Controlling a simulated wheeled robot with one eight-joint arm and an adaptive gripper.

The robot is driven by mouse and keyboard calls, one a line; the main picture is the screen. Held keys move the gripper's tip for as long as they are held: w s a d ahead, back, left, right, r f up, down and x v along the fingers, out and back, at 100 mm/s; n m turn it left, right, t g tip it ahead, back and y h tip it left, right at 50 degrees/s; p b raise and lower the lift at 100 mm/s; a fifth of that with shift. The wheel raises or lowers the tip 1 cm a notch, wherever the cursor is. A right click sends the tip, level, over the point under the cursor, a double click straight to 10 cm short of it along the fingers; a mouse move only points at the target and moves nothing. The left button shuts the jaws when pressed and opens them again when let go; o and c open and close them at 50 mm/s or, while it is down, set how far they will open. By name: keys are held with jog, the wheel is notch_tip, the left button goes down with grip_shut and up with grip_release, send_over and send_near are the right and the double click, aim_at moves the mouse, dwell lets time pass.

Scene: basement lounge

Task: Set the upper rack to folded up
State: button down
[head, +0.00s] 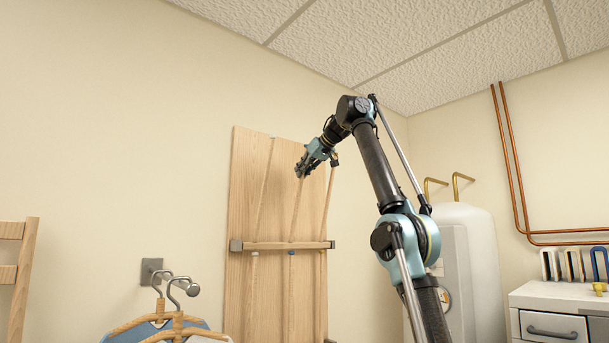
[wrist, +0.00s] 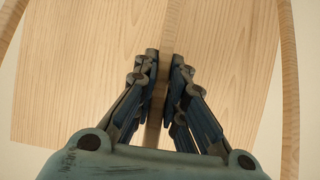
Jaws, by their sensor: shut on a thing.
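A wooden wall board (head: 242,185) carries a horizontal wooden bar (head: 275,246) with grey end brackets. The upper rack's thin wooden rods (head: 263,198) rise from this bar and lean at slightly different angles in the picture. My gripper (head: 302,171) is at the upper end of the middle rod (head: 296,212). In the wrist view my gripper (wrist: 165,65) is shut on this rod (wrist: 169,35), one finger on each side. Two more wooden pieces show at the left and right edges of that view. How far the rods stand off the board is hard to tell.
More rods (head: 290,295) hang below the bar, with small coloured tips. Hangers with clothes (head: 172,320) hang on a wall hook (head: 152,270) at lower left. A white tank (head: 470,240) and a drawer cabinet (head: 560,300) stand at right. The ceiling (head: 320,40) is above my arm.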

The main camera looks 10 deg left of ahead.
jog(key=shift+w+f, duration=0.1)
jog(key=c, duration=1.6)
grip_release()
jog(key=shift+w+f, duration=0.1)
jog(key=shift+w, duration=0.1)
jog(key=shift+c, duration=0.2)
jog(key=shift+s, duration=0.15)
jog(key=s+d, duration=0.8)
jog(key=d, duration=0.1)
jog(key=shift+s+d+r, duration=0.3)
jog(key=shift+s+d, duration=0.05)
